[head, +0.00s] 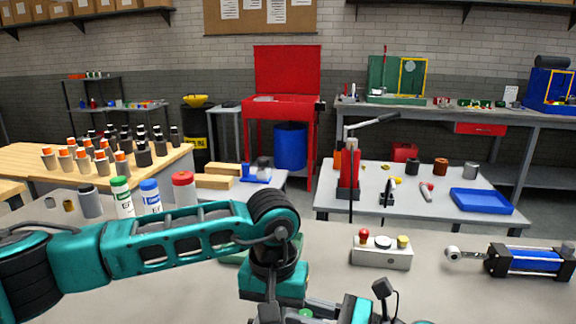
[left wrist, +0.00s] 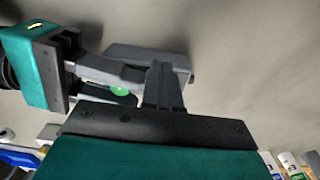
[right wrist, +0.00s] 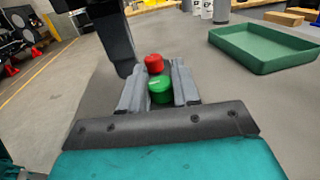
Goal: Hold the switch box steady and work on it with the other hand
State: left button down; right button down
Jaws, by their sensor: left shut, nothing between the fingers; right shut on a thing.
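The switch box (right wrist: 161,91) shows in the right wrist view as a red button and a nearer green button between the fingers. Its body is mostly hidden. My right gripper (right wrist: 158,86) is shut on it; in the head view this gripper (head: 318,311) is at the bottom edge, beside the green button (head: 305,314). My left gripper (left wrist: 163,80) is shut and empty, its fingers close beside the box in the left wrist view, where the green button (left wrist: 121,92) shows. I cannot tell whether they touch it. In the head view my left forearm hides part of the table.
A blue cylinder (head: 540,261) lies at the far right. A green tray (right wrist: 265,50) and several capped bottles (head: 150,195) are left on the table. Bare table lies between.

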pick_arm(q)
notch_tip(320, 180, up, 6)
dwell(0.5)
